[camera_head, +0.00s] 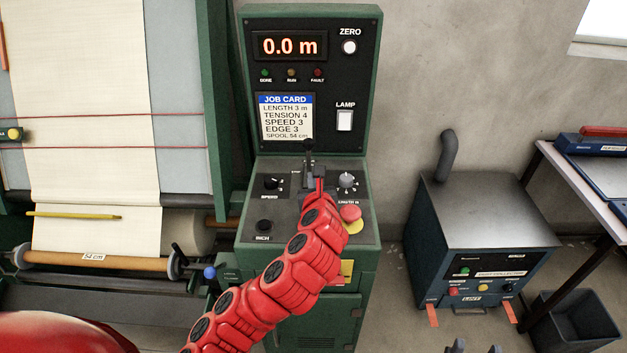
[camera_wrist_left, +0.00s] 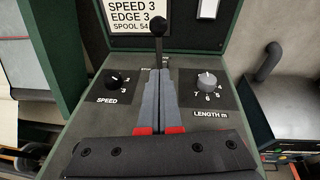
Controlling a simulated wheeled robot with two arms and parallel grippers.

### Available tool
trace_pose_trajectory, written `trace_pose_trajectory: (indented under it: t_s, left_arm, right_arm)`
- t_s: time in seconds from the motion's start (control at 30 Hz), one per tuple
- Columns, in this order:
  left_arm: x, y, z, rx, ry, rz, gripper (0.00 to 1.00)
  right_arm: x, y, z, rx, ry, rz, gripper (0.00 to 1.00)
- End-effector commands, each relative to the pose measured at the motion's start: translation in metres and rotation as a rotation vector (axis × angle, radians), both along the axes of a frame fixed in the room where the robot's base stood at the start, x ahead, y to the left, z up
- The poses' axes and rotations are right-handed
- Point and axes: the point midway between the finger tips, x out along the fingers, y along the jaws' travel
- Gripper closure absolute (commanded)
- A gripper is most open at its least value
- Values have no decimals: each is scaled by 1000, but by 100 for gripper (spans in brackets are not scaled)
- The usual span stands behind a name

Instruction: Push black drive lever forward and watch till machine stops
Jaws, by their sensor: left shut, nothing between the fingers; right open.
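The black drive lever (camera_head: 308,145) stands up from the green control console, in front of the job card. It also shows in the left wrist view (camera_wrist_left: 158,32), just beyond my fingertips. My left gripper (camera_head: 313,178) is shut and empty over the console's sloped top, close to the lever; its closed grey fingers show in the left wrist view (camera_wrist_left: 159,72). I cannot tell whether they touch the lever. My right gripper (camera_head: 475,348) is open, with only its tips at the bottom edge. The display (camera_head: 286,46) reads 0.0 m.
A red emergency button (camera_head: 350,213) and the length knob (camera_head: 346,180) sit right of my left gripper; the speed knob (camera_head: 271,182) sits left. The cloth machine with pale fabric (camera_head: 95,90) stands left. A lint collector (camera_head: 483,220) and bin (camera_head: 575,325) stand right.

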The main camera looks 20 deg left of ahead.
Motion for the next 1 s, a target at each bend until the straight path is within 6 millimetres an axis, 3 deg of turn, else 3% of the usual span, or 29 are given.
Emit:
trace_pose_trajectory:
  t_s: [0.33, 0.5, 1.0]
  left_arm:
    - [47, 19, -13, -3, 1, 0, 100]
    - [67, 28, 2, -4, -2, 0, 100]
    - [77, 33, 6, -1, -3, -2, 100]
  right_arm:
    - [0, 0, 15, 0, 0, 0, 50]
    - [0, 0, 27, 0, 0, 0, 50]
    - [0, 0, 30, 0, 0, 0, 50]
